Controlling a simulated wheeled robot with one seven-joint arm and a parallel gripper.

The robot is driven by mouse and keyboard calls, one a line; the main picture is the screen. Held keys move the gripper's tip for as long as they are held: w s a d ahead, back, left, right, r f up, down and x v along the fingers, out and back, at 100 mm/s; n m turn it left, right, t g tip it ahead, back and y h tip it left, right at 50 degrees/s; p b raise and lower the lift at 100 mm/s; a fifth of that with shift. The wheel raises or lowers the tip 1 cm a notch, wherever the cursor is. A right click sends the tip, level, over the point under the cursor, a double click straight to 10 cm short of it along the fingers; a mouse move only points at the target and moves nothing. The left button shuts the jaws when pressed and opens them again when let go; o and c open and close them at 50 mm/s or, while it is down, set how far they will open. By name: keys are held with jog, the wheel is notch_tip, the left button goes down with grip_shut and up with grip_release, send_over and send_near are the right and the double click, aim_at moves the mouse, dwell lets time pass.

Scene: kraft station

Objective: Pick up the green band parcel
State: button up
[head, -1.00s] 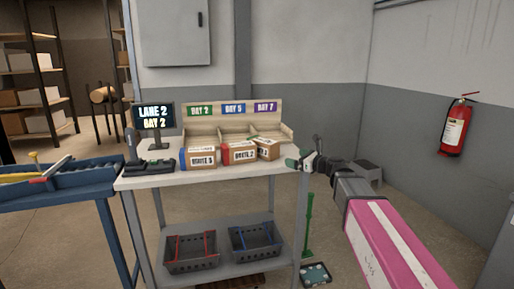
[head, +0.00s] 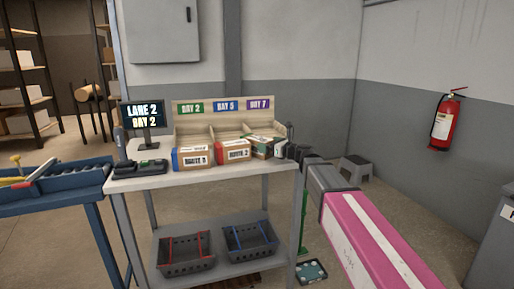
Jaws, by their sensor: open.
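The green band parcel (head: 258,147) is a brown box with a green band and a white label, at the right end of the row of parcels on the table (head: 190,179). My gripper (head: 283,148) is open at the parcel's right end, close to it. The fingers partly cover that end, and I cannot tell whether they touch it. A red band parcel (head: 236,154) lies just left of it, and a blue band parcel (head: 192,161) lies further left.
A wooden bay sorter (head: 194,126) with three labelled compartments stands behind the parcels. A screen (head: 143,115) reads LANE 2, BAY 2. A black device (head: 139,168) lies at the table's left. Two baskets (head: 186,260) (head: 249,243) sit on the lower shelf.

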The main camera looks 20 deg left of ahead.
aim_at(264, 139)
jog(key=x, duration=0.3)
jog(key=shift+w+a+r, duration=0.1)
jog(key=shift+a, duration=0.15)
jog(key=c, duration=1.2)
jog(key=shift+d+r, duration=0.1)
jog(key=shift+d, duration=0.05)
